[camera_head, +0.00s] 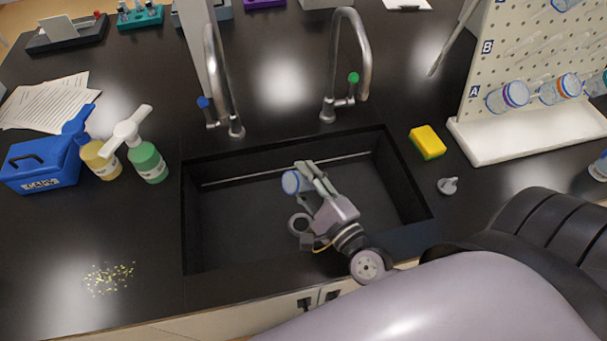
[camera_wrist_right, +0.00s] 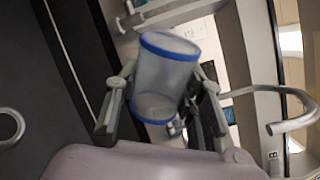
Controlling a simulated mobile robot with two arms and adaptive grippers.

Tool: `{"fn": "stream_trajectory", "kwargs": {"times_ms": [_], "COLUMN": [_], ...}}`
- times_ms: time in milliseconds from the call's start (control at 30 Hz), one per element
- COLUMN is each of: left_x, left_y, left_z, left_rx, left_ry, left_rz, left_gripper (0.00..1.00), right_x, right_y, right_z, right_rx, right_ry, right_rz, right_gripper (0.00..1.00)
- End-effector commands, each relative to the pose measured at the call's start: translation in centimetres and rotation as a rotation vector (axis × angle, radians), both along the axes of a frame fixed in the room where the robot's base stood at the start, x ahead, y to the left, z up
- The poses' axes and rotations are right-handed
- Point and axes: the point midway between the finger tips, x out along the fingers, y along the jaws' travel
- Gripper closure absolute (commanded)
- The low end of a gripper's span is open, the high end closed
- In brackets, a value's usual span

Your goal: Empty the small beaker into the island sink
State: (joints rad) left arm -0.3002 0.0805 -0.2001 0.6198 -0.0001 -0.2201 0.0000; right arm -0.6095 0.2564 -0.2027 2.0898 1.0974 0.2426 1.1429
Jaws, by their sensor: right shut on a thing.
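The small beaker (camera_wrist_right: 162,80) is clear with blue rims and sits between the fingers of my right gripper (camera_wrist_right: 160,98) in the right wrist view. In the head view the beaker (camera_head: 291,182) shows at the tips of my right gripper (camera_head: 304,178), inside the outline of the island sink (camera_head: 220,222). It looks tilted, with a round end facing the camera. I cannot make out any liquid in it. The sink is a dark rectangular basin. My left gripper is not in view.
Two taps stand behind the sink, one with a blue knob (camera_head: 203,103) and one with a green knob (camera_head: 353,78). A yellow sponge (camera_head: 427,142) and a grey stopper (camera_head: 447,186) lie right of it. A pegboard rack (camera_head: 530,60) holds beakers. Soap bottles (camera_head: 149,162) stand left.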

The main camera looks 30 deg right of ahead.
Motion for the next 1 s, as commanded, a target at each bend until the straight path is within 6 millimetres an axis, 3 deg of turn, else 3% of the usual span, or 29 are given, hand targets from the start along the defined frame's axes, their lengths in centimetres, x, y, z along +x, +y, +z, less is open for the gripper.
{"fn": "stream_trajectory", "kwargs": {"times_ms": [267,533,600,700,1000], "left_x": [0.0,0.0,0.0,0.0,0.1], "left_y": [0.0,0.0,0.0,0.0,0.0], "left_z": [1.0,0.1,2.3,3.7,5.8], "left_rx": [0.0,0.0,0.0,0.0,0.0], "left_ry": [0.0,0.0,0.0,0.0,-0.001], "left_rz": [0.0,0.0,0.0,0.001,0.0], "left_gripper": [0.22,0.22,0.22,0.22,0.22], "right_x": [0.0,0.0,0.0,0.1,0.1], "right_y": [0.1,-0.1,-0.1,-0.2,-0.5], "right_z": [-0.4,-0.9,-0.1,-0.3,-0.9], "right_rx": [-0.559,-1.172,-1.328,-1.549,-2.041], "right_ry": [-0.053,-0.111,-0.126,-0.147,-0.197], "right_rz": [-0.003,-0.004,0.0,0.0,-0.001], "right_gripper": [0.91,0.91,0.91,0.91,0.91]}}
